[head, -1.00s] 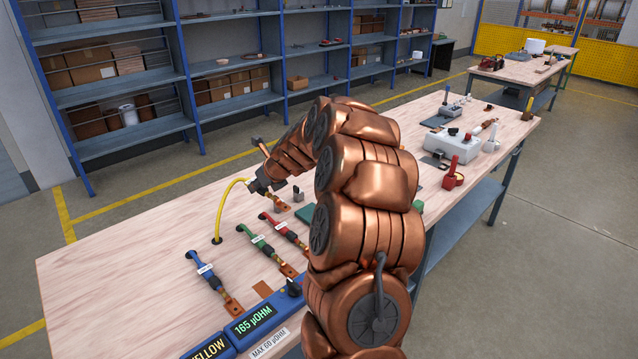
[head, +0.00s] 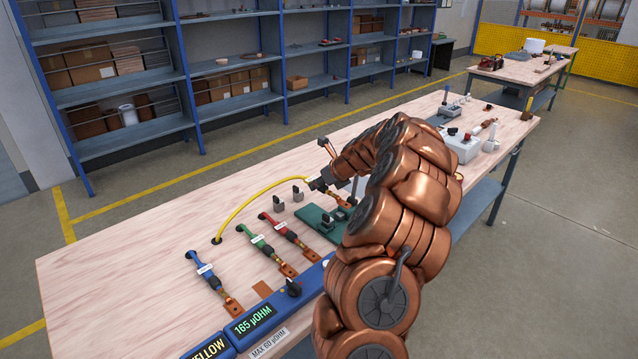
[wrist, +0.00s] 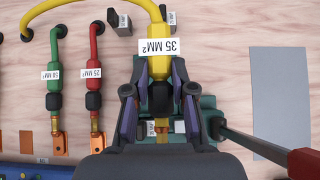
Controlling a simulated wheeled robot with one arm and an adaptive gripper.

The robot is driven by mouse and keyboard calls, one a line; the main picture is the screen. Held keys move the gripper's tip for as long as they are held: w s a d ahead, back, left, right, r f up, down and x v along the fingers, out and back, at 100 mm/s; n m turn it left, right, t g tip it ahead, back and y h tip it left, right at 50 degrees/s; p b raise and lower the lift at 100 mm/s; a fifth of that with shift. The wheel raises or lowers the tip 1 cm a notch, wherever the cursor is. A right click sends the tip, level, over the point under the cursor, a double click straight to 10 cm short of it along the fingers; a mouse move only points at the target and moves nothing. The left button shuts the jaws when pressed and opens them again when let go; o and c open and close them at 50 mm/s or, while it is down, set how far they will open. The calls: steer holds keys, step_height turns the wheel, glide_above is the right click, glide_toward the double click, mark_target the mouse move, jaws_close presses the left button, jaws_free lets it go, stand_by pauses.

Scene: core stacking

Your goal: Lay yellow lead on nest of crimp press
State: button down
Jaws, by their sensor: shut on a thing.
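The yellow lead (head: 249,199) rises from a hole in the bench and arches right to my gripper (head: 322,184). In the wrist view my gripper (wrist: 158,92) is shut on the yellow lead (wrist: 159,68), just below its "35 MM²" label. Its copper lug (head: 341,204) points toward the front right. The crimp press (head: 318,221) has a green base and dark blocks, and its lever with a red grip (wrist: 305,163) shows in the wrist view. The lead's end is over the press; my gripper hides most of the nest, so I cannot tell whether they touch.
A red lead (head: 285,233), a green lead (head: 262,246) and a blue lead (head: 210,277) lie left of the press. Two small grey labelled blocks (head: 278,202) stand behind it. A blue meter (head: 252,320) reads 165 µOHM at the front edge. A grey plate (wrist: 283,90) lies right.

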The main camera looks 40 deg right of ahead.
mark_target(339, 198)
steer(key=shift+s+r+p, duration=0.15)
steer(key=shift+p, duration=0.35)
steer(key=shift+f+b, duration=0.85)
steer(key=shift+f, duration=2.2)
steer(key=shift+p, duration=1.45)
steer(key=shift+f+b, duration=0.5)
steer(key=shift+f, duration=1.25)
steer(key=c, duration=0.9)
jaws_free()
steer(key=shift+s+r, duration=0.1)
steer(key=v, duration=1.1)
steer(key=shift+s+r, duration=0.25)
steer(key=shift+r, duration=0.05)
